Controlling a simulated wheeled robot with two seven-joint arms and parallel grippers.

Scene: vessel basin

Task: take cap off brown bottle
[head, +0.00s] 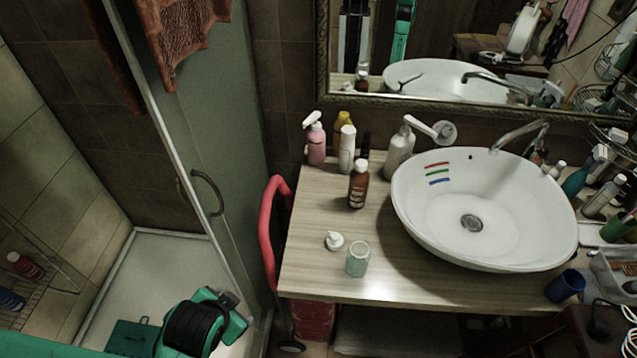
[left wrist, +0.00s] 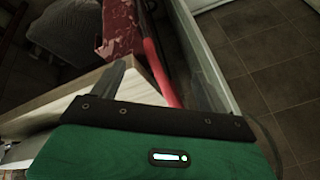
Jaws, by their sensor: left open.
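The brown bottle (head: 357,188) stands upright on the wooden counter, left of the basin, in the head view. Its white cap (head: 360,165) sits on top of it. My left gripper (left wrist: 165,82) is open in the left wrist view, with its two fingers apart and nothing clearly held between them. In the head view, the green and black end of my left arm is low at the left, in front of the shower and well away from the bottle. Its fingers are hard to make out there. My right gripper is in neither view.
A white basin (head: 484,225) fills the counter's middle. A pink pump bottle (head: 316,144), a white bottle (head: 346,150) and a grey bottle (head: 398,152) stand near the brown bottle. A clear jar (head: 357,259) and loose pump top (head: 334,241) are in front. A red handle (head: 268,230) rises left of the counter.

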